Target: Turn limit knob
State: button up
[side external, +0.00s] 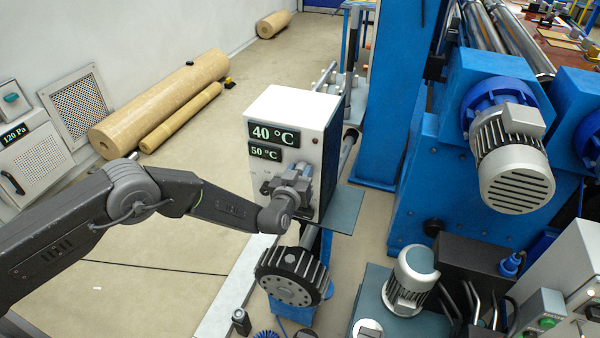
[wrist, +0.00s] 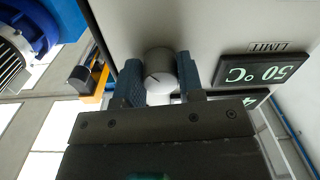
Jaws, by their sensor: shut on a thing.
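In the side view my gripper (side external: 301,177) reaches the front of the box and hides the knob. The limit display (side external: 265,152) reads 50 °C; it also shows upside down in the wrist view (wrist: 264,72), beside a LIMIT label (wrist: 268,47). The upper display (side external: 273,134) reads 40 °C.
A black toothed wheel (side external: 291,277) stands just below my wrist. Blue machinery with a grey motor (side external: 515,160) is to the right. A 120 Pa panel (side external: 25,145) and tan rolls (side external: 158,103) are at the left. Open floor lies between the rolls and the box.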

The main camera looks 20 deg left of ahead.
dwell(0.4)
jog(key=o, duration=0.9)
jog(key=shift+o, duration=0.2)
jog(key=shift+s, duration=0.1)
jog(key=s, duration=1.3)
jog(key=shift+s+d+r, duration=0.15)
jog(key=shift+s+r, duration=0.05)
jog(key=shift+s, duration=0.1)
